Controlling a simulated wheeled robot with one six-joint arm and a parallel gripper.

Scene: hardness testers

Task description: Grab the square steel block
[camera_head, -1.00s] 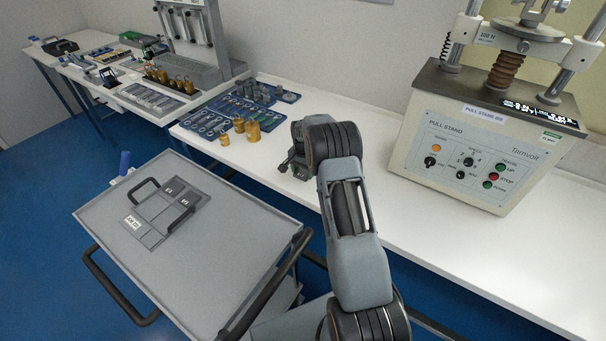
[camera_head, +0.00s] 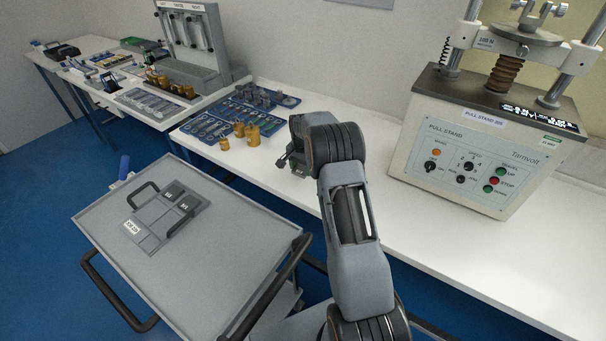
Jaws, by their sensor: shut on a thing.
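My gripper (camera_head: 296,160) hangs low over the white bench at the end of my arm, right of the blue tray. My own wrist covers most of it, and only a small dark part shows at its left side. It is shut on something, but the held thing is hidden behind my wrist. I cannot make out a square steel block for certain. Several small grey metal pieces (camera_head: 262,97) stand in the blue tray (camera_head: 209,131), too small to tell their shapes.
Several brass weights (camera_head: 252,135) stand just left of my gripper. The pull stand (camera_head: 480,165) fills the bench's right side. The bench front between gripper and pull stand is clear.

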